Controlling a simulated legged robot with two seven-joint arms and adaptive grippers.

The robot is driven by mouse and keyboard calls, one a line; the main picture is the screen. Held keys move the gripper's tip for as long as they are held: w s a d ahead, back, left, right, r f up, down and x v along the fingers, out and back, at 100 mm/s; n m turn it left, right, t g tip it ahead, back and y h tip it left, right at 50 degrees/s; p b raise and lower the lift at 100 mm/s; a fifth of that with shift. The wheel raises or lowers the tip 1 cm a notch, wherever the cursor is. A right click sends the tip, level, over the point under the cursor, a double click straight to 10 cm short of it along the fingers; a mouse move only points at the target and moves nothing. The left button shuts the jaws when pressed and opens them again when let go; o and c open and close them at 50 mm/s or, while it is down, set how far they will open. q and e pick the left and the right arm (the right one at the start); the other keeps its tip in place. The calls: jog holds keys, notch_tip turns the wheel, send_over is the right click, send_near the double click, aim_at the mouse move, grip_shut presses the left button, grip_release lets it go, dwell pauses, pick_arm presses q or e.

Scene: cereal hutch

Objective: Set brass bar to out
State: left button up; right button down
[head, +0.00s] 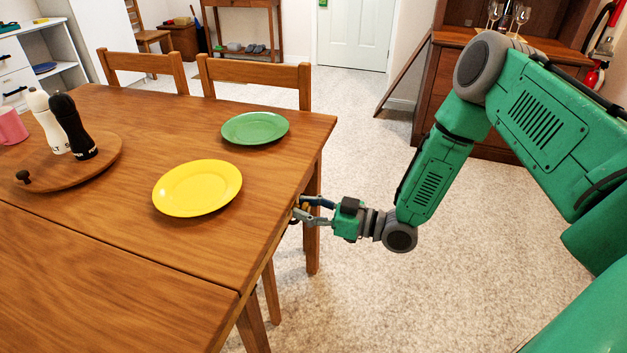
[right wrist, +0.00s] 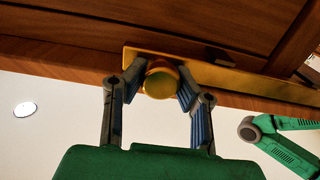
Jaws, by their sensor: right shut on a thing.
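The brass bar (right wrist: 232,75) shows in the right wrist view as a long flat strip along the underside edge of the wooden table, with a round brass knob (right wrist: 160,83) near its left end. My right gripper (right wrist: 161,76) has one finger on each side of the knob and is shut on it. In the head view my right gripper (head: 302,210) is at the right edge of the table (head: 130,240), just below the top. There its fingers and the table edge hide most of the brass. My left gripper is not in view.
On the table stand a yellow plate (head: 197,188), a green plate (head: 255,128) and a round wooden board (head: 95,170) with white and black shakers. Chairs (head: 256,78) stand at the far side. A wooden hutch (head: 425,100) is behind my right arm. The carpet right of the table is clear.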

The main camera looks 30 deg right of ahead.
jog(key=s+a, duration=0.2)
jog(key=s+a+p, duration=0.1)
jog(key=s+a, duration=0.2)
jog(key=shift+a+f, duration=0.2)
jog(key=shift+s+a+f, duration=0.1)
jog(key=shift+s+a, duration=0.05)
jog(key=shift+s, duration=0.1)
jog(key=c, duration=1.3)
grip_release()
jog(key=shift+o, duration=0.6)
jog(key=shift+s+d, duration=0.1)
jog(key=shift+d, duration=0.15)
send_near(281, 232)
jog(key=v, duration=0.5)
